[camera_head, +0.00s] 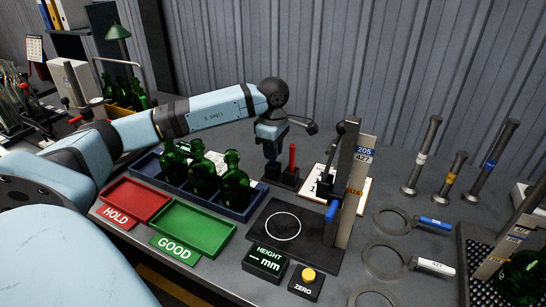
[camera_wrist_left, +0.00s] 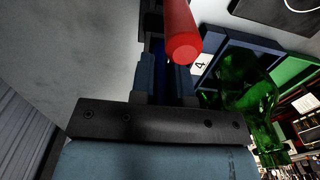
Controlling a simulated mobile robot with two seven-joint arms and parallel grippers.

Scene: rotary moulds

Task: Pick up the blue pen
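The blue pen (camera_head: 271,162) stands upright in a dark pen stand (camera_head: 287,182), beside an upright red pen (camera_head: 292,157). My left gripper (camera_head: 271,150) points down over the blue pen, and its fingers hide the pen's upper part. In the left wrist view, a dark blue shape, likely the blue pen (camera_wrist_left: 158,47), shows between the two fingers (camera_wrist_left: 161,75). The red pen (camera_wrist_left: 182,38) is close beside the fingers there. I cannot tell whether the fingers touch the blue pen. My right gripper is not in view.
Green bottles (camera_head: 204,172) stand in a blue tray (camera_head: 243,209) on the left. A red HOLD tray (camera_head: 137,201) and a green GOOD tray (camera_head: 192,228) lie in front.

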